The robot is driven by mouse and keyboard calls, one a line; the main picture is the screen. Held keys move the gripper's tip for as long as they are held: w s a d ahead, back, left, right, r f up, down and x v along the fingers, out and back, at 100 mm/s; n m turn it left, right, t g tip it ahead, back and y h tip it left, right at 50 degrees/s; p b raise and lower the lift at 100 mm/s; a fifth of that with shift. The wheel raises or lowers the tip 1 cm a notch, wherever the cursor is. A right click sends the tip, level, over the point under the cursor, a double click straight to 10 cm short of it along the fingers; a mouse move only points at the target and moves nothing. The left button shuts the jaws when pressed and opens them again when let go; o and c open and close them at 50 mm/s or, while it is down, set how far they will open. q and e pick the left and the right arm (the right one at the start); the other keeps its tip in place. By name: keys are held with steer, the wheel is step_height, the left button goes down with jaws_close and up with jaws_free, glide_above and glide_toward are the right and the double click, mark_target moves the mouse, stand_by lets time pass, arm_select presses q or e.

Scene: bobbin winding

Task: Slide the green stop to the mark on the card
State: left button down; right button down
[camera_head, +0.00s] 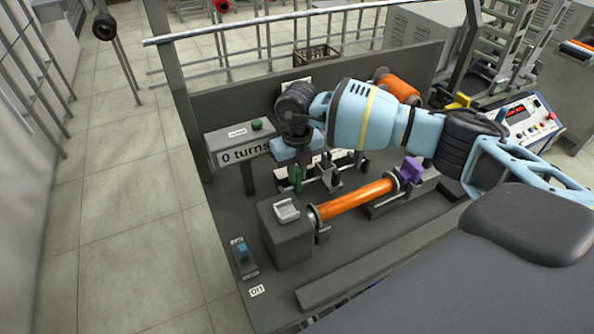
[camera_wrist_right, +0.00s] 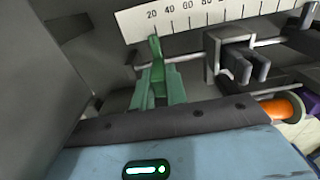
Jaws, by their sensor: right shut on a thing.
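The green stop (camera_wrist_right: 156,62) sits on a thin rod in the right wrist view, its pointed top near the 20 of the scale. The white card (camera_wrist_right: 190,22) with the scale stands behind the rod; its visible numbers start at 20. I cannot make out a separate mark on it. My right gripper (camera_wrist_right: 158,90) is shut on the green stop. In the head view my right gripper (camera_head: 294,172) reaches down over the rod, and part of the green stop (camera_head: 297,179) shows under it. The card (camera_head: 345,158) is partly hidden there by my arm. My left gripper is not in view.
A dark bracket (camera_wrist_right: 236,60) stands right of the stop on the rod. An orange bobbin (camera_head: 355,198) lies in front, with a grey block (camera_head: 287,235) left of it and a purple part (camera_head: 411,169) right. A fence stands behind.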

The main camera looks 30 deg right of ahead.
steer(key=shift+d+r, duration=0.2)
steer(key=shift+d+f, duration=0.1)
steer(key=shift+f, duration=0.1)
steer(key=c, duration=1.4)
jaws_free()
steer(key=shift+r, duration=3.95)
steer(key=shift+f, duration=0.1)
